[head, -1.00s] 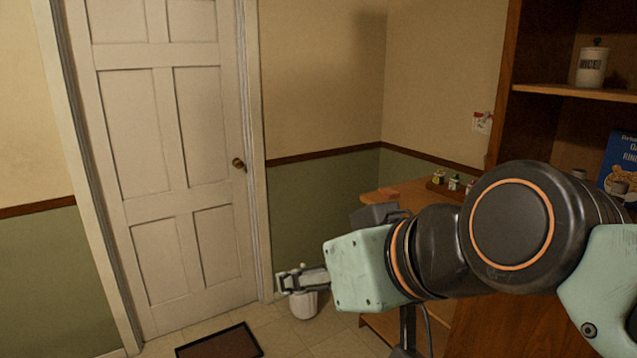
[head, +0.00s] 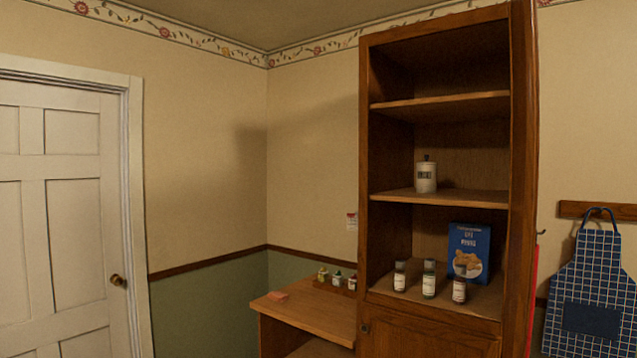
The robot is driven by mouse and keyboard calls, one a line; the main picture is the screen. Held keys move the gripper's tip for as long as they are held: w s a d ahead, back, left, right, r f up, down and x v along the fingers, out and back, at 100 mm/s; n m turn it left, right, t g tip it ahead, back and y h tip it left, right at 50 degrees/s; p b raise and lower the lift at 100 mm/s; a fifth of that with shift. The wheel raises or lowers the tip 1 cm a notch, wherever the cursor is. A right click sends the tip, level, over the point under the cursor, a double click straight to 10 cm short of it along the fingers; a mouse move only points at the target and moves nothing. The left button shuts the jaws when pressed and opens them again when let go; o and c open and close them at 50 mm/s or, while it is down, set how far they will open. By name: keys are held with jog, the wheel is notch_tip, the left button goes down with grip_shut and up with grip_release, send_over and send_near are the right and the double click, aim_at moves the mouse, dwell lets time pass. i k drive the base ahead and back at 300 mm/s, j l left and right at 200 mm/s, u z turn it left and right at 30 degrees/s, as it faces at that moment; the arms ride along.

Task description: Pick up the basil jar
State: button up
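Three small jars with dark caps and pale labels stand in a row on the lowest open shelf of the wooden cabinet: a left jar (head: 399,276), a middle jar (head: 429,279) with greenish contents, and a right jar (head: 459,284). Their labels are too small to read, so I cannot tell which one is the basil jar. Several smaller bottles (head: 337,278) stand together at the back of the low wooden counter, labels also unreadable. My gripper and arm are not in view.
A blue box (head: 469,252) stands behind the right jar. A white lidded canister (head: 426,176) is on the shelf above. The counter (head: 312,316) holds a reddish block (head: 278,296) and is otherwise mostly clear. A checkered apron (head: 597,290) hangs at right; a white door (head: 62,220) is at left.

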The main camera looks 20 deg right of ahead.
aim_at(428, 292)
jog(key=k+l+z, duration=0.1)
jog(key=l+z, duration=0.3)
jog(key=l, duration=0.2)
jog(key=l+z, duration=0.35)
jog(key=l, duration=0.3)
jog(key=i+j+u, duration=0.1)
jog(key=u, duration=0.25)
jog(key=i+u, duration=0.3)
jog(key=i+j+u, duration=0.1)
jog(key=u, duration=0.25)
jog(key=i+j+u, duration=0.1)
jog(key=i+u, duration=0.55)
jog(key=i, duration=0.15)
jog(key=i+l+z, duration=0.1)
jog(key=z, duration=0.3)
jog(key=i+z, duration=0.3)
jog(key=z, duration=0.15)
jog(key=i+z, duration=0.2)
jog(key=z, duration=0.2)
jog(key=i+j+z, duration=0.15)
jog(key=z, duration=0.25)
jog(key=k+l+z, duration=0.1)
jog(key=l+z, duration=0.35)
